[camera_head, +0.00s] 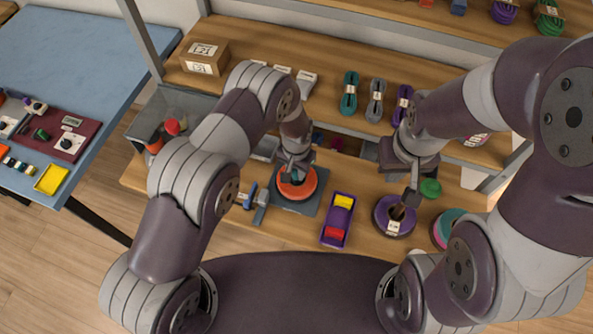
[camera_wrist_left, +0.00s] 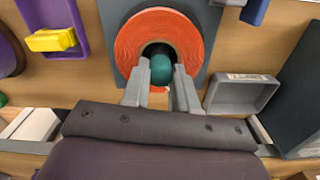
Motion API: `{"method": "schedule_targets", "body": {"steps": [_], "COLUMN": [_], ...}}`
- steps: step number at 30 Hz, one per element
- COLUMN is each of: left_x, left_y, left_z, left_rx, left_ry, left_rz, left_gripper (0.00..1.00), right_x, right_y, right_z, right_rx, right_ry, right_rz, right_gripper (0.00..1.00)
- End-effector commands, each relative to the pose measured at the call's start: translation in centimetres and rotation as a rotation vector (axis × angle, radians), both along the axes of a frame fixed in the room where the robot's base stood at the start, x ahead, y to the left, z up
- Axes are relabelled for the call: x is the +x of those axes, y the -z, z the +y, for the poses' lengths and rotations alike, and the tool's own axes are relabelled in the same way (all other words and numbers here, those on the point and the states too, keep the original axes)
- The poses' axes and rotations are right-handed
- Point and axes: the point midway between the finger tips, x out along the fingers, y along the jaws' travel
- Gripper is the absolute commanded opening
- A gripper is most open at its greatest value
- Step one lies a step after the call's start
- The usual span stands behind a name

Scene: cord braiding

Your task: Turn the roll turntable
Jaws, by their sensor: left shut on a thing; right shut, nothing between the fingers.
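An orange roll (camera_head: 309,186) lies flat on a dark grey square base (camera_head: 310,206), which looks like the turntable. In the left wrist view the orange roll (camera_wrist_left: 190,40) is a ring with a dark centre opening. A rounded teal piece (camera_wrist_left: 162,70) stands in that opening. My left gripper (camera_head: 296,176) points down at the roll's centre. In the left wrist view its fingers (camera_wrist_left: 161,80) are closed on the teal piece. My right gripper (camera_head: 411,198) is shut and empty, above or beside a purple roll (camera_head: 385,222) with a white label; contact is unclear.
A purple tray (camera_head: 330,237) with yellow and red pieces lies right of the base. A blue and grey tool (camera_head: 257,208) lies left of it. A green piece (camera_head: 430,187) and a teal and pink roll (camera_head: 441,228) are near my right gripper. Cord bundles line the shelf behind.

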Motion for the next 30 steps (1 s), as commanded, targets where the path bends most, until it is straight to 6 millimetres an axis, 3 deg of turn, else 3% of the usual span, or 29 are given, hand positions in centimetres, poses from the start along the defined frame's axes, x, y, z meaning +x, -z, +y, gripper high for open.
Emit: {"method": "schedule_targets", "body": {"steps": [30], "left_x": [0.2], "left_y": [0.0], "left_z": [0.0], "left_rx": [-0.002], "left_ry": [0.507], "left_rz": [-0.004], "left_gripper": [0.0], "right_x": [0.0], "right_y": [4.3], "right_z": [0.0], "right_rx": [0.0], "right_ry": [0.0], "right_rz": [0.0], "right_gripper": [0.0]}}
